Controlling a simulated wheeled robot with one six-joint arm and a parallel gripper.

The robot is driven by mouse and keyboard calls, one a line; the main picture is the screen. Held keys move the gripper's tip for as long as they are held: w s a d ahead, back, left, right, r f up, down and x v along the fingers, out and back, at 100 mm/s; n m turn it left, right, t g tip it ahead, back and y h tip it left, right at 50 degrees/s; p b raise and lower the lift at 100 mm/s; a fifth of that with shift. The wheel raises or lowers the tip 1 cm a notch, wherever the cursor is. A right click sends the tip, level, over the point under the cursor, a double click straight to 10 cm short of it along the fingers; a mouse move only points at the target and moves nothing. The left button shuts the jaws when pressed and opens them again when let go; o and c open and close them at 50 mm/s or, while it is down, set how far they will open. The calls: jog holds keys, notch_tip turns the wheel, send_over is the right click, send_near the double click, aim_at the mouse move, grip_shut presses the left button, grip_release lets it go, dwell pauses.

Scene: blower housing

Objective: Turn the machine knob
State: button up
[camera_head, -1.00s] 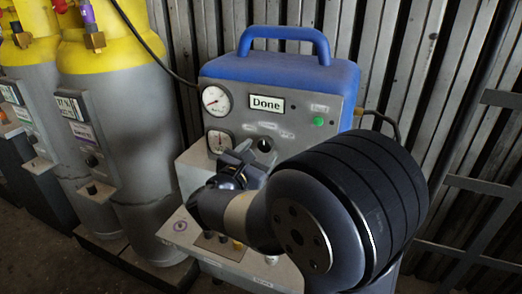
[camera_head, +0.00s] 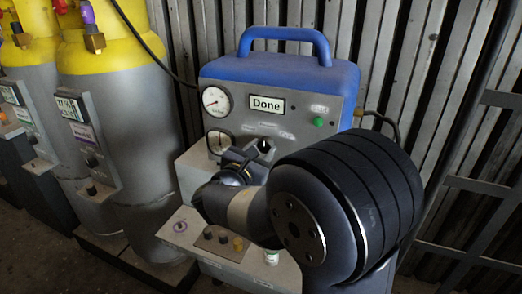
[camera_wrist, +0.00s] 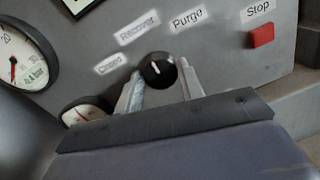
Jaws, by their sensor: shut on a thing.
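The machine knob (camera_wrist: 158,71) is round and black with a white pointer mark. In the wrist view its mark points up and slightly left, below the Recover (camera_wrist: 137,27) and Purge (camera_wrist: 188,18) labels. My gripper (camera_wrist: 159,82) is shut on the knob, one finger on each side. In the head view the knob (camera_head: 264,146) shows as a dark round on the grey front panel, and my gripper (camera_head: 246,160) is partly hidden by my wrist. The blue-topped machine (camera_head: 285,72) has a screen (camera_head: 267,105) reading "Done".
A red Stop button (camera_wrist: 261,35) is right of the knob. Gauges (camera_head: 216,100) are on the panel's left side. Yellow-topped gas cylinders (camera_head: 150,150) stand left. A metal rail (camera_head: 480,186) is at right.

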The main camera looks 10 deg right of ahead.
jog(key=shift+b, duration=0.35)
jog(key=shift+c, duration=0.3)
jog(key=shift+f+m+b, duration=0.15)
jog(key=shift+m+b, duration=0.55)
jog(key=m+b, duration=0.4)
jog(key=b, duration=0.1)
jog(key=shift+f+y, duration=0.1)
jog(key=shift+y, duration=0.2)
jog(key=m+b, duration=0.3)
jog(key=b, duration=0.1)
jog(key=shift+m, duration=0.3)
jog(key=m+b, duration=0.2)
jog(key=shift+r+b, duration=0.2)
jog(key=shift+b, duration=0.1)
jog(key=shift+r+m, duration=0.1)
jog(key=shift+m, duration=0.3)
jog(key=o, duration=1)
